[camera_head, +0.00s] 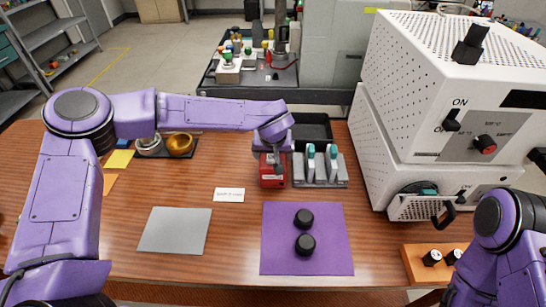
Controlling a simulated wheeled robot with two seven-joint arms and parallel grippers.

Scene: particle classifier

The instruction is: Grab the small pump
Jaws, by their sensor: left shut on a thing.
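My left arm reaches across the table, and its gripper (277,160) points down at a small red box-shaped thing (271,178), which looks like the small pump. The left gripper is shut on it; the fingertips are small and partly hidden by the arm. The red thing is upright, right beside a grey rack (322,180) with white, teal-topped pieces (311,160). I cannot tell whether it touches the table. Of my right arm only purple links show at the lower right; its gripper is out of view.
A purple mat (280,258) with two black knobs (305,244) lies in front, beside a grey mat (174,231) and a white label (229,195). A dark tray (313,130) stands behind. A white oven (430,90) and an orange block (425,268) limit the right side.

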